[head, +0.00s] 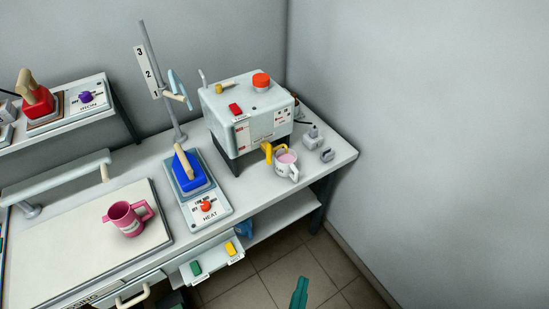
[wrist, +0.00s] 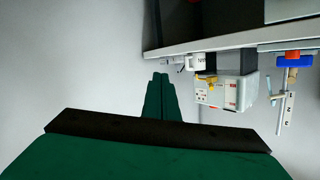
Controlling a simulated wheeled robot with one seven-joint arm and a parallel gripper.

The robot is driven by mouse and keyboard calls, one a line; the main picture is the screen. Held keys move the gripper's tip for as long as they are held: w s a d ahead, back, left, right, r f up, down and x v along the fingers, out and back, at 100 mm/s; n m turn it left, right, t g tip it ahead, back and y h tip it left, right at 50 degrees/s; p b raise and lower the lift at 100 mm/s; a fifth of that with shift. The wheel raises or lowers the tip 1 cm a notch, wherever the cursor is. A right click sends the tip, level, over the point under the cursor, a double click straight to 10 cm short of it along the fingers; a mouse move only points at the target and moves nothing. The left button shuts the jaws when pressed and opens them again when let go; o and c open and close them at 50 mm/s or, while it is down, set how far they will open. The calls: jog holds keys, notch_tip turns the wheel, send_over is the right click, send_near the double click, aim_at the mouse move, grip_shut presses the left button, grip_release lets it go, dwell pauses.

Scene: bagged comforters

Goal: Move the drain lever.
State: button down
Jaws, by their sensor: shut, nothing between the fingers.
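A pale grey machine box (head: 247,110) stands on legs at the right end of the bench. A yellow lever (head: 268,151), which looks like the drain lever, sticks out low on its front. A white mug (head: 286,170) with a pink top is close in front of the lever and partly overlaps it. My gripper (head: 301,290) is at the bottom edge in the head view, over the floor and well apart from the lever. In the upside-down wrist view my gripper (wrist: 160,82) is shut and empty; the yellow lever (wrist: 208,78) is to its right, farther off.
A pink mug (head: 127,220) stands on the pressing board. Small grey parts (head: 313,137) lie right of the white mug. The floor (head: 270,280) before the bench is clear.

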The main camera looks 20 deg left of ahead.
jog(key=w+a+r+y, duration=0.1)
jog(key=w+a+r, duration=0.15)
jog(key=w, duration=0.45)
jog(key=w+a+r+y, duration=0.2)
jog(key=w+r, duration=0.1)
jog(key=w, duration=0.3)
notch_tip(320, 180, up, 10)
jog(key=f+n+g+y, duration=0.1)
jog(key=g+y, duration=0.1)
jog(key=y, duration=0.2)
send_over(269, 154)
jog(key=s+d, duration=0.2)
jog(key=d, duration=0.3)
jog(key=shift+s+a+f, duration=0.25)
jog(key=shift+a+f, duration=0.3)
jog(key=shift+f, duration=0.2)
jog(key=shift+s+a+f, duration=0.25)
jog(key=shift+a+f, duration=0.3)
jog(key=shift+f, duration=0.15)
jog(key=shift+w+d+t, duration=0.1)
jog(key=shift+t, duration=0.2)
